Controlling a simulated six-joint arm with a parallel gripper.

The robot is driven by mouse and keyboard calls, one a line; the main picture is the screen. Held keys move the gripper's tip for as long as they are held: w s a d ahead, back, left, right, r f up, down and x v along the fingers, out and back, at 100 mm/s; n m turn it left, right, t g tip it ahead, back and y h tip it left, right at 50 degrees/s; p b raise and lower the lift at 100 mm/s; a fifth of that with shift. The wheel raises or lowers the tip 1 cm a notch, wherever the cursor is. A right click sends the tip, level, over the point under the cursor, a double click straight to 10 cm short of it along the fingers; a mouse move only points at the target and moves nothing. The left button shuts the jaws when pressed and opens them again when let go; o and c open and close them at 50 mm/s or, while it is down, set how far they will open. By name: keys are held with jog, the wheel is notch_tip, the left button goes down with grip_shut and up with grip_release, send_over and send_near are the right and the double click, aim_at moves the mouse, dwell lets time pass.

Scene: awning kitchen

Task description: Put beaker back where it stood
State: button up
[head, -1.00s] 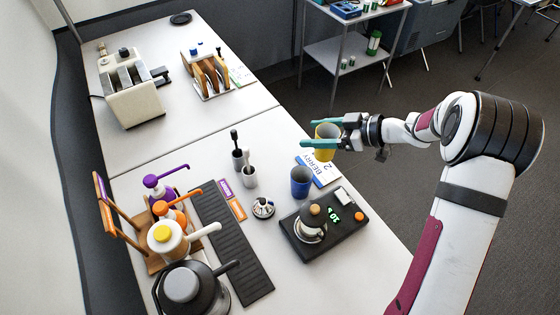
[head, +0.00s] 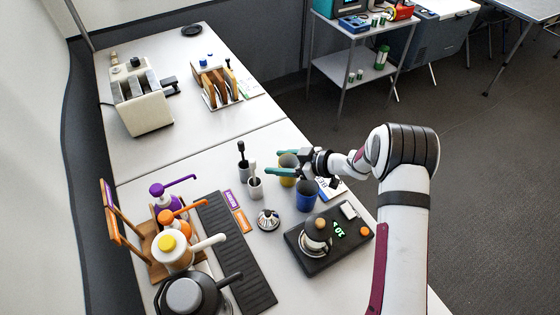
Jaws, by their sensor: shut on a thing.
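The yellow beaker (head: 288,181) is upright between the teal fingers of my gripper (head: 284,163), which is shut on it. The fingers reach in from the right and cover part of its side. Just in front of it and slightly right, a blue beaker (head: 306,198) stands on the white counter. I cannot tell whether the yellow beaker's base touches the counter or hangs above it. A blue and white card (head: 328,190) lies behind the blue beaker, mostly hidden by the beaker and my gripper.
Two grey holders (head: 256,188) with upright tools stand close left of the yellow beaker. A black scale (head: 345,243) with a kettle-like pot (head: 317,236) is in front. A small silver item (head: 268,220) sits left of it. The counter (head: 215,158) behind is clear.

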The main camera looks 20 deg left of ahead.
jog(key=shift+f, duration=0.15)
jog(key=o, duration=1.6)
jog(key=shift+c, duration=0.2)
